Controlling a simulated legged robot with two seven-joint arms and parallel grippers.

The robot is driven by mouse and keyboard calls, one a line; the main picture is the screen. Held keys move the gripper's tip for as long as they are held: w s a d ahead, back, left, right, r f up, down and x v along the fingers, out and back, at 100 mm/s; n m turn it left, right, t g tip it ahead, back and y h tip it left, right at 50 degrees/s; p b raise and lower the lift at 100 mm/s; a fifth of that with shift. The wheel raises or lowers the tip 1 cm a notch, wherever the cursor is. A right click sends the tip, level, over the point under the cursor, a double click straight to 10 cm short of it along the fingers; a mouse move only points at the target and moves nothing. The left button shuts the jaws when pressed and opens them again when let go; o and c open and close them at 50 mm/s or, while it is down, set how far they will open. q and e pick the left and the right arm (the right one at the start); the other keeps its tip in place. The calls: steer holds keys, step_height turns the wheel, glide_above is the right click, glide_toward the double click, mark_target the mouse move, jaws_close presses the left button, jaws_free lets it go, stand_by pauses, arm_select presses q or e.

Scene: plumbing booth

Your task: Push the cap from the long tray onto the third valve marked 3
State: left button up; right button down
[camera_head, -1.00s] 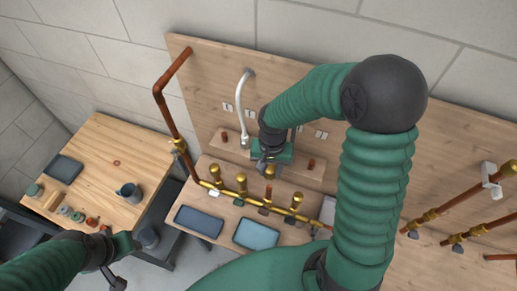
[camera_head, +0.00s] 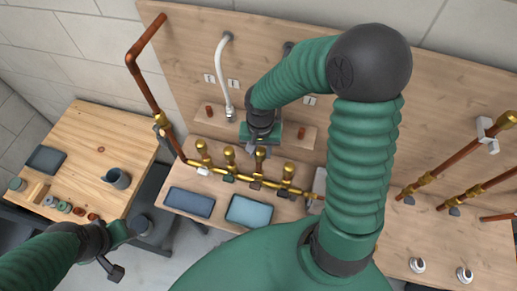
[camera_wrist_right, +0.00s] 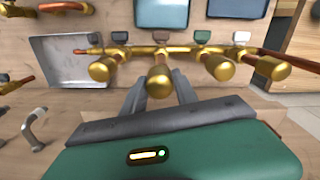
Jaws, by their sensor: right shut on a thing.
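The brass manifold (camera_head: 240,178) runs along the board with several upright brass valves. The third valve from the left (camera_head: 260,153) stands right below my right gripper (camera_head: 259,145). In the right wrist view, that valve's round brass end (camera_wrist_right: 159,81) shows between the two fingers of my right gripper (camera_wrist_right: 160,98). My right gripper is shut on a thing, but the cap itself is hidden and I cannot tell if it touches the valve. The long wooden tray (camera_head: 222,126) behind has a copper cap (camera_head: 209,111) at left and another (camera_head: 301,132) at right. My left gripper (camera_head: 118,255) hangs at lower left, its jaws unclear.
Neighbouring valves (camera_head: 229,155) (camera_head: 288,172) stand close on both sides. A white curved hose (camera_head: 220,70) hangs behind. Two blue-grey trays (camera_head: 190,202) (camera_head: 249,211) lie in front. A side table (camera_head: 85,150) with a mug (camera_head: 117,178) stands at left.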

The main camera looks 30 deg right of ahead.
steer(key=shift+s+r, duration=0.15)
steer(key=shift+s, duration=0.05)
steer(key=shift+s+a, duration=0.1)
steer(key=shift+a, duration=0.05)
steer(key=shift+w+a, duration=0.3)
steer(key=shift+a, duration=0.1)
steer(key=shift+w+a, duration=0.25)
steer(key=shift+w, duration=0.1)
arm_select(q)
steer(key=shift+s+a+f, duration=0.1)
steer(key=shift+s+a, duration=0.1)
arm_select(e)
steer(key=shift+s+d, duration=0.25)
steer(key=shift+d, duration=0.1)
steer(key=shift+w+a+f+b, duration=0.1)
steer(key=shift+a+f+b, duration=0.1)
steer(key=shift+f+b, duration=0.4)
arm_select(q)
steer(key=shift+w+a+f, duration=0.1)
steer(key=shift+a+f, duration=0.15)
steer(key=shift+f, duration=0.3)
arm_select(e)
steer(key=shift+f, duration=0.15)
arm_select(q)
steer(key=shift+d+f, duration=0.1)
steer(key=shift+f, duration=0.05)
arm_select(e)
steer(key=shift+d+f, duration=0.1)
steer(key=shift+f, duration=0.1)
